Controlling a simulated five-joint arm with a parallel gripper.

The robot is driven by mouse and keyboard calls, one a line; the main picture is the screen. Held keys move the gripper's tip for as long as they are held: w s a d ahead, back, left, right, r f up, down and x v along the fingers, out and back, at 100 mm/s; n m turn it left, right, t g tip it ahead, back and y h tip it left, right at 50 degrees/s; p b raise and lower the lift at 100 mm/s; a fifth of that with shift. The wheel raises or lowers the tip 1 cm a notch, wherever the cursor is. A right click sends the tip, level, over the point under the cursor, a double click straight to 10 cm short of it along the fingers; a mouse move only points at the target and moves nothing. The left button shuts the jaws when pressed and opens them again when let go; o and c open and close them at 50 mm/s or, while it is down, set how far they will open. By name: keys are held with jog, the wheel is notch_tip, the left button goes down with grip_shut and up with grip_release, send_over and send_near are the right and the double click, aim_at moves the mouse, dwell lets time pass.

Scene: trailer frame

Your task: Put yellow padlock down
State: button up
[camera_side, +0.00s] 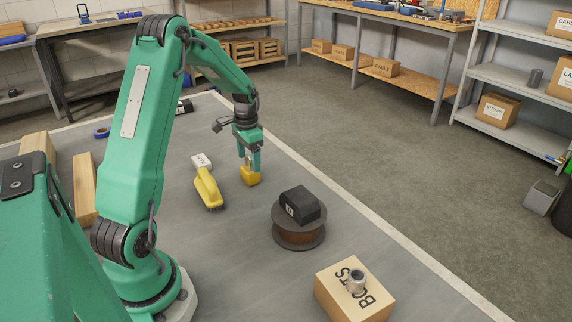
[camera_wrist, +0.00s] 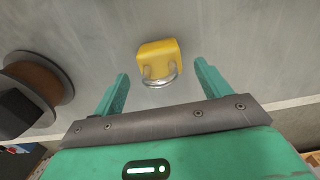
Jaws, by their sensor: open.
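The yellow padlock (camera_side: 250,176) rests on the grey trailer floor near its right edge. In the wrist view the padlock (camera_wrist: 159,56) lies ahead of my fingers, its silver shackle towards me. My gripper (camera_side: 249,170) is above the padlock in the side view, pointing down. In the wrist view my gripper (camera_wrist: 160,80) has its two green fingers wide apart, with space between each finger and the padlock. The fingertips hide part of the shackle in the side view.
A spool (camera_side: 298,236) with a black box (camera_side: 299,205) on top stands to the right. A cardboard box (camera_side: 335,295) with a metal part on it is nearer the camera.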

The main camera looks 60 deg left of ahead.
notch_tip(320, 180, up, 8)
jog(key=shift+f, duration=0.25)
jog(key=shift+d, duration=0.1)
dwell(0.5)
jog(key=shift+d+r, duration=0.2)
jog(key=shift+r, duration=0.05)
jog(key=s+d+r+t, duration=0.1)
jog(key=s+d+r, duration=0.25)
jog(key=d, duration=0.35)
jog(key=s+d+r+t, duration=0.2)
jog(key=d+r, duration=0.2)
jog(key=d, duration=0.4)
jog(key=s+d+r+t, duration=0.1)
jog(key=s+d+r, duration=0.25)
jog(key=d, duration=0.35)
jog(key=s+d+t, duration=0.1)
jog(key=s+d, duration=0.4)
jog(key=s, duration=0.1)
jog(key=shift+s+d+f+t, duration=0.2)
jog(key=shift+s+f+t, duration=0.05)
jog(key=shift+s+t, duration=0.05)
